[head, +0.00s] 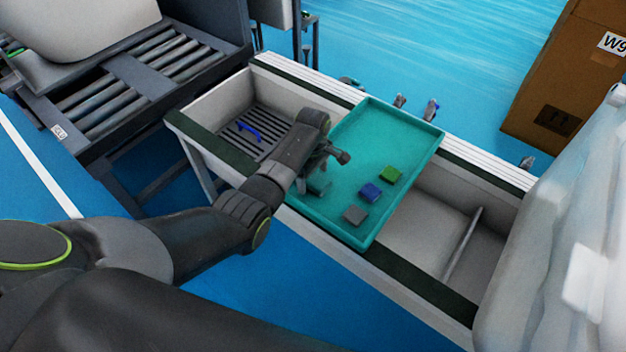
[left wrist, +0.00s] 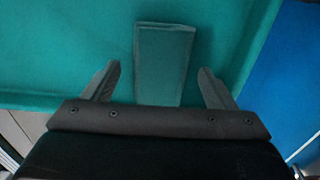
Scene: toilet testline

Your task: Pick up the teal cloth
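The teal cloth (left wrist: 162,62) is a folded rectangular block on the teal tray (left wrist: 60,50). In the left wrist view it stands between the two spread fingers of my left gripper (left wrist: 157,85), with a gap on each side. In the head view the cloth (head: 318,184) is mostly hidden behind my left gripper (head: 330,160), which is over the tray's left part. A green cloth (head: 391,175), a blue cloth (head: 370,192) and a grey cloth (head: 355,214) lie in the tray to the right. My right gripper is not in view.
The tray rests across a white trough (head: 420,230) with dark rims. A blue handle-like item (head: 249,130) lies in its left compartment. A roller conveyor (head: 130,85) stands at left, a cardboard box (head: 570,75) at back right. Wrapped white goods (head: 560,250) are at right.

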